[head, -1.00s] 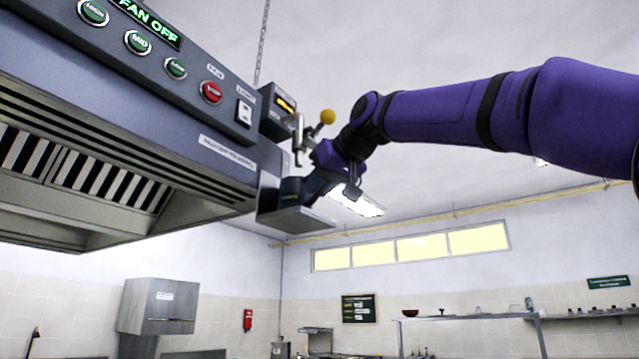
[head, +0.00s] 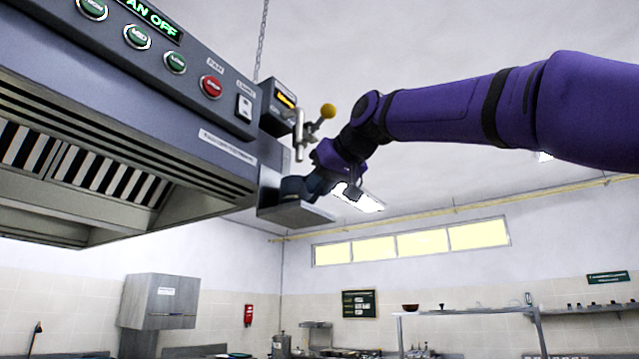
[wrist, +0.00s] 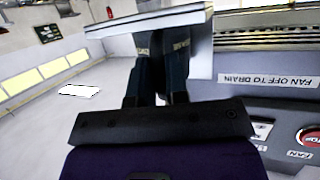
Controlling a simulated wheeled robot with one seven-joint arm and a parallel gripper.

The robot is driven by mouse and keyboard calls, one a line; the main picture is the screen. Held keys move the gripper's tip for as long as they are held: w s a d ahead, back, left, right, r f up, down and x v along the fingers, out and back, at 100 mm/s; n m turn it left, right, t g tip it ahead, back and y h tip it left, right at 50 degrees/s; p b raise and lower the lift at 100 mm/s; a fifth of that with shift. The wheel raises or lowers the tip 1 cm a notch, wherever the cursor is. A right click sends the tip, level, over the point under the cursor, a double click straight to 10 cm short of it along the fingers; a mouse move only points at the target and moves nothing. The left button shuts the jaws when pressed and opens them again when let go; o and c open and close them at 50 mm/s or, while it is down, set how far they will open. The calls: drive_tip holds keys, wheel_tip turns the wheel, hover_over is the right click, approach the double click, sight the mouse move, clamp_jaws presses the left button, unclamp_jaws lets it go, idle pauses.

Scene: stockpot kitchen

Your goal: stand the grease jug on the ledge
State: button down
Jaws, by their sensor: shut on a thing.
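The ledge (head: 296,215) is a grey shelf at the right end of the hood, below the tap. In the wrist view its pale edge (wrist: 140,22) crosses the top. My gripper (head: 312,188) is at the ledge's right side, reaching in from the right. A dark blue-grey body, apparently the grease jug (head: 292,187), shows just above the ledge at the fingers. My gripper (wrist: 162,75) is shut on it, with the dark fingers pointing towards the ledge. The fingers and ledge hide most of the jug; I cannot tell whether its base touches the ledge.
The hood (head: 130,120) with its buttons fills the left side. A tap with a yellow knob (head: 327,111) sticks out close above my gripper. The air right of the ledge is open below my arm.

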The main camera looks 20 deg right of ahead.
drive_tip(key=c, duration=1.1)
unclamp_jaws()
drive_tip(key=shift+o, duration=0.2)
drive_tip(key=v, duration=1.1)
drive_tip(key=v, duration=0.6)
drive_tip(key=shift+s+d, duration=0.2)
drive_tip(key=shift+s, duration=0.15)
drive_tip(key=shift+s+r, duration=0.1)
drive_tip(key=s+d, duration=0.2)
drive_tip(key=s, duration=0.4)
drive_tip(key=shift+s, duration=0.25)
idle(0.9)
